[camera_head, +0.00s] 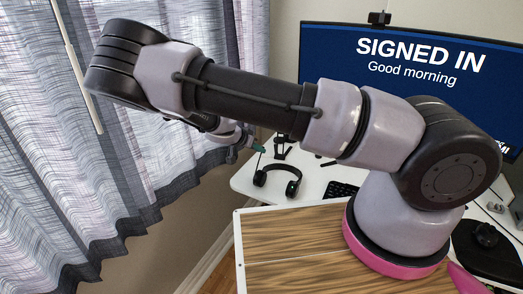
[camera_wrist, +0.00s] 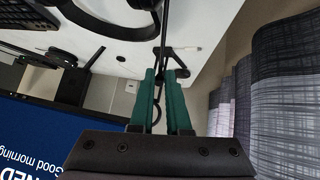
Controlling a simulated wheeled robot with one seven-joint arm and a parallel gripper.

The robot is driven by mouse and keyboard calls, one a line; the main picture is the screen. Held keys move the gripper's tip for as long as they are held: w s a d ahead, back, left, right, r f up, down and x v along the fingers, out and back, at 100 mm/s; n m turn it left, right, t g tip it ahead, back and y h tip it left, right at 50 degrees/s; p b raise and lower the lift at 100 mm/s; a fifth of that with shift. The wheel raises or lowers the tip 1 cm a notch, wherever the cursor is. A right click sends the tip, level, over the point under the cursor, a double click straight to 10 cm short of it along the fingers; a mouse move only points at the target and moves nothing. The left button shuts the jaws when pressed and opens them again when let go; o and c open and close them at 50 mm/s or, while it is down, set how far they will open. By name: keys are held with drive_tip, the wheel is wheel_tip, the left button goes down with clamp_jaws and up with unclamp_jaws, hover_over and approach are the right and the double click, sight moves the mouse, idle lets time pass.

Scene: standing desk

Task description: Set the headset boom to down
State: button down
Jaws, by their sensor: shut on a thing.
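The black headset (camera_head: 277,181) lies on the white desk, left of the keyboard. Part of it also shows at the top of the wrist view (camera_wrist: 97,20), upside down. Its thin dark boom (camera_head: 258,164) rises steeply from the left ear cup towards my gripper (camera_head: 259,148). In the wrist view the boom (camera_wrist: 163,32) runs down between the green fingertips of my gripper (camera_wrist: 164,75). The fingers are shut on the boom near its free end. The exact contact is partly hidden by the fingers.
The white desk (camera_head: 243,184) has a small black stand (camera_head: 283,146) behind the headset and a keyboard (camera_head: 342,190) to the right. A monitor (camera_head: 420,80) reads "SIGNED IN". Curtains (camera_head: 150,160) hang at the left. My arm crosses in front of the monitor.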

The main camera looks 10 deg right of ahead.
drive_tip(key=s+a+m+t+h, duration=0.1)
drive_tip(key=s+a+t+h, duration=0.3)
drive_tip(key=s+t, duration=0.1)
drive_tip(key=shift+s+r+t+h, duration=0.15)
drive_tip(key=shift+s+t+h, duration=0.25)
drive_tip(key=shift+s, duration=0.1)
drive_tip(key=shift+a, duration=0.1)
idle(0.4)
drive_tip(key=c, duration=0.9)
unclamp_jaws()
drive_tip(key=v, duration=1)
drive_tip(key=shift+s+a, duration=0.25)
drive_tip(key=shift+a, duration=0.1)
